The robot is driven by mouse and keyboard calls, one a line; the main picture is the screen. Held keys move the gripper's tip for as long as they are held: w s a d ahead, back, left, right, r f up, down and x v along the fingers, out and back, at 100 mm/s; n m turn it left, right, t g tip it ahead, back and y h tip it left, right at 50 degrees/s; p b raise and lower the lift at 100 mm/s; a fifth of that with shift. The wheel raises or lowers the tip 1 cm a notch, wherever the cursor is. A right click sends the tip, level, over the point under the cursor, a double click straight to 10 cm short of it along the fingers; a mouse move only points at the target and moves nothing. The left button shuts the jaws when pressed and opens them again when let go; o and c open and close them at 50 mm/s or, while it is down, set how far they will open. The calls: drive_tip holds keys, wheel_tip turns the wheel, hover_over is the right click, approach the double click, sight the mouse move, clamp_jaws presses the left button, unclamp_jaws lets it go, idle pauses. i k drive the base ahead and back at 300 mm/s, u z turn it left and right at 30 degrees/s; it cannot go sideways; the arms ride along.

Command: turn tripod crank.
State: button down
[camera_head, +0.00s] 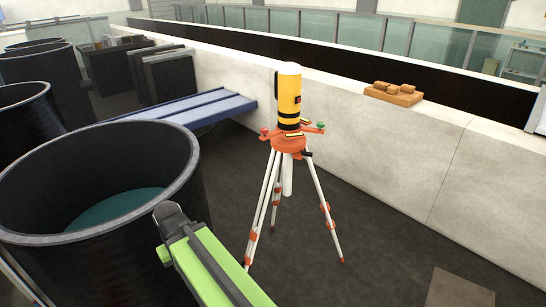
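A tripod (289,143) with white legs and orange joints stands upright on the dark floor near the middle of the view. A yellow and black instrument (289,98) with a white top sits on its orange head. A small dark part (307,154) sticks out right below the head; it is too small to tell whether this is the crank. My green arm reaches in from the bottom, left of and apart from the tripod. It ends in a dark grey piece (172,216), where no separate fingers can be made out. Nothing is seen held there.
A large black tub (60,240) with greenish water stands close at the left, beside my arm. Blue beams (215,108) lie behind the tripod. A pale wall (400,150) runs along the back and right, with wooden blocks (394,93) on top. Floor right of the tripod is mostly clear.

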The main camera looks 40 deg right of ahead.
sight(309, 153)
drive_tip(key=u, duration=0.3)
drive_tip(key=k, duration=1.45)
drive_tip(key=z, duration=1.25)
drive_tip(key=i, duration=1.05)
drive_tip(key=u, duration=0.05)
drive_tip(key=k, duration=0.5)
drive_tip(key=u, duration=0.25)
drive_tip(key=i, duration=1.25)
drive_tip(key=u, duration=0.65)
